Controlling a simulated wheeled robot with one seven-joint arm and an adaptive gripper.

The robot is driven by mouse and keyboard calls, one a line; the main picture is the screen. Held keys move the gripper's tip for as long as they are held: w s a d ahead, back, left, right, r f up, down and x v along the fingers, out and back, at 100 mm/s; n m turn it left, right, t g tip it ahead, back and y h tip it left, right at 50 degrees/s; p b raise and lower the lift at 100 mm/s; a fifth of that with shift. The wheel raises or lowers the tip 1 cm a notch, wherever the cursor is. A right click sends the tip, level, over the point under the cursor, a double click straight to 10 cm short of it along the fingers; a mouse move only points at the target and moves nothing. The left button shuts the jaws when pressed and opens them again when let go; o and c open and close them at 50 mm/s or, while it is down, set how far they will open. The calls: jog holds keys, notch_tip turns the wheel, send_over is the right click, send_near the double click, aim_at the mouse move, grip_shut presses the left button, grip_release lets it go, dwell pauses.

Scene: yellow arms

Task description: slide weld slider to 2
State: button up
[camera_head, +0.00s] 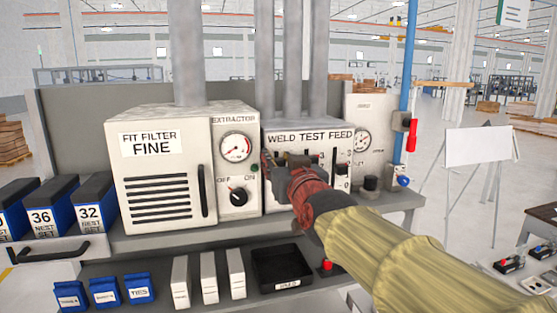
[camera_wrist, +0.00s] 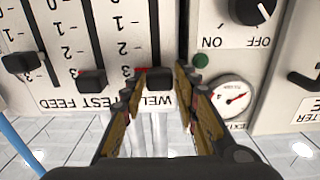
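The weld slider's black knob (camera_wrist: 159,79) is in the wrist view, which shows the panel upside down. It sits level with the 3 and a red mark on its scale. Its slot runs from there past the 2 and 1 toward the 0. My gripper (camera_wrist: 158,75) is open, with one finger on each side of this knob. I cannot tell whether either finger touches it. In the head view my gripper (camera_head: 285,165) is in front of the WELD TEST FEED panel (camera_head: 340,133) and hides the weld slider.
The test knob (camera_wrist: 92,80) is close beside my gripper, near its own 3. The feed knob (camera_wrist: 22,62) is farther left. The extractor dial (camera_wrist: 233,97) and OFF/ON knob (camera_head: 238,196) are on the neighbouring box. A black tray (camera_head: 256,285) is on the shelf below.

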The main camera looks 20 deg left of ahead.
jog(key=shift+c, duration=0.3)
grip_shut()
dwell(0.5)
